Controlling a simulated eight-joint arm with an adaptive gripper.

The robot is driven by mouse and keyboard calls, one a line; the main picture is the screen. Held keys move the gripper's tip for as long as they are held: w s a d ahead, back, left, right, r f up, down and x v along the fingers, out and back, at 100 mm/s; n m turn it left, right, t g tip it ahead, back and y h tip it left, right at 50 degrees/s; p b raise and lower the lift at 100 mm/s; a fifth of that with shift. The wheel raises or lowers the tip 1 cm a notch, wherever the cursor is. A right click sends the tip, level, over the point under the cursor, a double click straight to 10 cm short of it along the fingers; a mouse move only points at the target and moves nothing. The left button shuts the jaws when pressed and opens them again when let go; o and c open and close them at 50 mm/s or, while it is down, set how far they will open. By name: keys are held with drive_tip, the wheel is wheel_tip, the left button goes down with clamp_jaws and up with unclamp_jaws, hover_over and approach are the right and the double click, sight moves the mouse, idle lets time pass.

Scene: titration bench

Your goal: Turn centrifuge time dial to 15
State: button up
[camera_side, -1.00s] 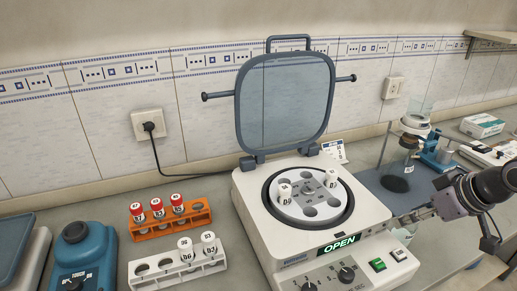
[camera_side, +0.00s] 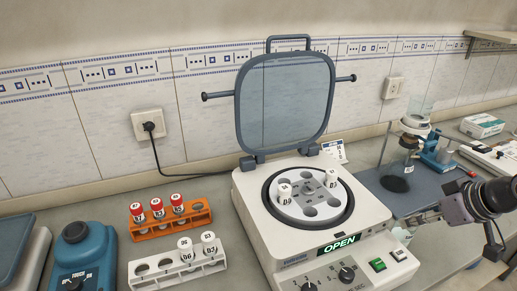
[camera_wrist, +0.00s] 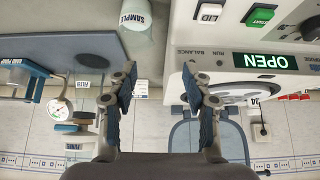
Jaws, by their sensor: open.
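The white centrifuge (camera_side: 262,232) stands with its lid raised and its display (camera_side: 340,243) reading OPEN. Two dark dials sit on its front panel: a left dial (camera_side: 309,287) at the bottom edge and a right dial (camera_side: 346,274). The SEC marking is near them; which dial is time and their settings are too small to read. One dial (camera_wrist: 311,28) shows at the right edge of the upside-down wrist view. My gripper (camera_side: 396,222) is beside the centrifuge's right side, apart from the dials. In the wrist view my gripper (camera_wrist: 163,95) is open and empty.
A green START button (camera_wrist: 262,16) and a white LID button (camera_wrist: 209,12) lie right of the dials in the side view. The raised lid (camera_side: 286,100) stands behind. Tube racks (camera_side: 212,262) stand left. A SAMPLE container (camera_wrist: 135,18) is near my gripper.

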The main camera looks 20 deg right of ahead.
wheel_tip(320, 180, up, 6)
drive_tip(key=n+g, duration=0.7)
drive_tip(key=n, duration=1.1)
hover_over(348, 272)
drive_tip(key=shift+f, duration=5.25)
clamp_jaws()
